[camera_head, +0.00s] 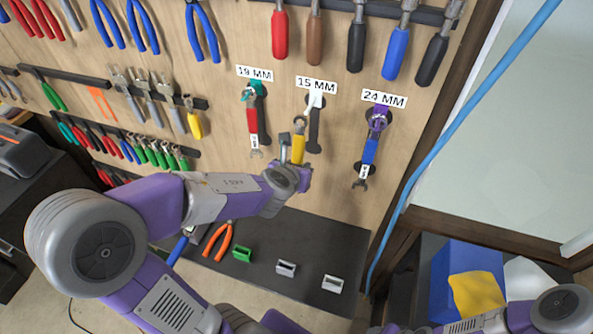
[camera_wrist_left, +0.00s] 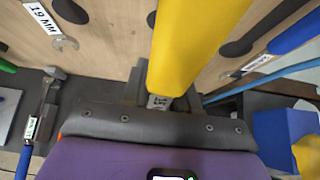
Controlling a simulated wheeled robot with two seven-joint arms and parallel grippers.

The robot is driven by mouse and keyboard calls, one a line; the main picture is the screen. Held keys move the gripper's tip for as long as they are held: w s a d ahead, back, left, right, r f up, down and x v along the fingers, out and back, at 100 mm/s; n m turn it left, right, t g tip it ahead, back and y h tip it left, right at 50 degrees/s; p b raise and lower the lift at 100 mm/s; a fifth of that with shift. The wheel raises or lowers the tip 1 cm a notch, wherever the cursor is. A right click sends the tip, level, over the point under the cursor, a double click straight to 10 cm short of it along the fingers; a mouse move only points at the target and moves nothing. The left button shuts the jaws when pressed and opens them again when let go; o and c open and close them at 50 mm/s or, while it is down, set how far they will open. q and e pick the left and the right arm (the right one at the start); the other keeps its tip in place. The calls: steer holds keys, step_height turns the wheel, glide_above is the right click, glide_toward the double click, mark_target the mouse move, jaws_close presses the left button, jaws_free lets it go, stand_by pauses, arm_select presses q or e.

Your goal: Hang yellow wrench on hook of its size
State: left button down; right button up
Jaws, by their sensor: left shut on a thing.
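The yellow wrench (camera_head: 298,148) is upright in the head view, its ring end up, in front of the board just left of and below the white hook under the 15 MM label (camera_head: 316,86). My left gripper (camera_head: 297,168) is shut on its lower part. In the left wrist view the yellow handle (camera_wrist_left: 195,45) rises from the jaws (camera_wrist_left: 163,98); a tag near them seems to read 15. The white hook (camera_head: 315,100) looks bare above a dark wrench outline (camera_head: 315,135). The ring appears apart from the hook; depth is hard to judge. My right gripper is not in view.
A red wrench (camera_head: 252,121) hangs under 19 MM at left; a blue wrench (camera_head: 369,152) hangs under 24 MM at right. Screwdrivers (camera_head: 315,38) hang above. A dark shelf (camera_head: 310,250) with small holders is below. A blue cable (camera_head: 440,130) runs at right.

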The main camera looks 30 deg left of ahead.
mark_target(297, 159)
arm_select(q)
steer(key=w+a+f, duration=0.1)
steer(key=w, duration=0.6)
steer(key=shift+a+b, duration=0.3)
steer(key=shift+b, duration=0.1)
stand_by(0.3)
stand_by(0.5)
steer(key=c, duration=0.8)
jaws_free()
steer(key=shift+s, duration=0.1)
steer(key=shift+f, duration=0.1)
steer(key=p+v, duration=0.2)
steer(key=v, duration=0.5)
steer(key=shift+s+r, duration=0.15)
steer(key=shift+r, duration=0.1)
steer(key=shift+s, duration=0.1)
